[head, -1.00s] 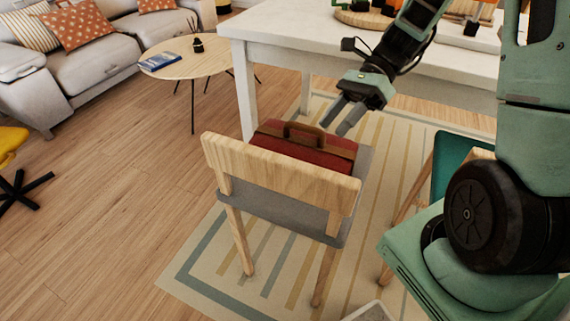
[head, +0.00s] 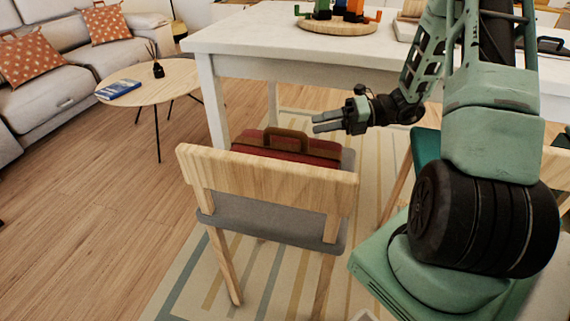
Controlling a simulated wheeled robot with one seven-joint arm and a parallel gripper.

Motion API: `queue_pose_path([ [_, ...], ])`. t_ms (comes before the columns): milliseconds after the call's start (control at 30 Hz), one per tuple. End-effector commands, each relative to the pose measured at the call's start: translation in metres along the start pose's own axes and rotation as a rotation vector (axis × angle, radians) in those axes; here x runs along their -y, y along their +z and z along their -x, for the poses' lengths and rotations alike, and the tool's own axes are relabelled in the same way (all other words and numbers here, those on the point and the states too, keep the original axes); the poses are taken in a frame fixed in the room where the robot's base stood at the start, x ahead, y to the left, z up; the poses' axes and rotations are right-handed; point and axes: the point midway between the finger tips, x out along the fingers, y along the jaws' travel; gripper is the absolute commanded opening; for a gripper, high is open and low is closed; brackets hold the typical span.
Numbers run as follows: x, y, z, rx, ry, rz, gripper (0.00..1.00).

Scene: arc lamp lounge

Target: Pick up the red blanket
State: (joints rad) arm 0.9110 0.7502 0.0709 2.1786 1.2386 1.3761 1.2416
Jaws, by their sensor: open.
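The red blanket (head: 318,148) is rolled or folded, with a brown strap and carry handle (head: 284,136) on top. It rests on the grey seat of a wooden chair (head: 265,178), partly hidden behind the chair's backrest. My gripper (head: 318,124) is open and empty. In the picture it is just above and to the right of the handle, with its fingers pointing left. It looks apart from the blanket.
A white table (head: 240,46) stands behind the chair and holds a round wooden tray (head: 340,29) with colourful items. A teal chair (head: 425,150) is to the right. A low round table (head: 150,92) and a grey sofa (head: 60,100) are at left. The wooden floor (head: 90,220) at left is clear.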

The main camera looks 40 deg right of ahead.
Motion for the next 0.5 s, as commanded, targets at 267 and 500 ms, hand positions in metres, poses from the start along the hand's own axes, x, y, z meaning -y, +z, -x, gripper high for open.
queue_pose_path([
  [267,0.000,-0.001,-0.030,-0.001,0.000,0.000,0.45],
  [500,0.001,-0.004,-0.060,-0.004,0.003,0.001,0.45],
])
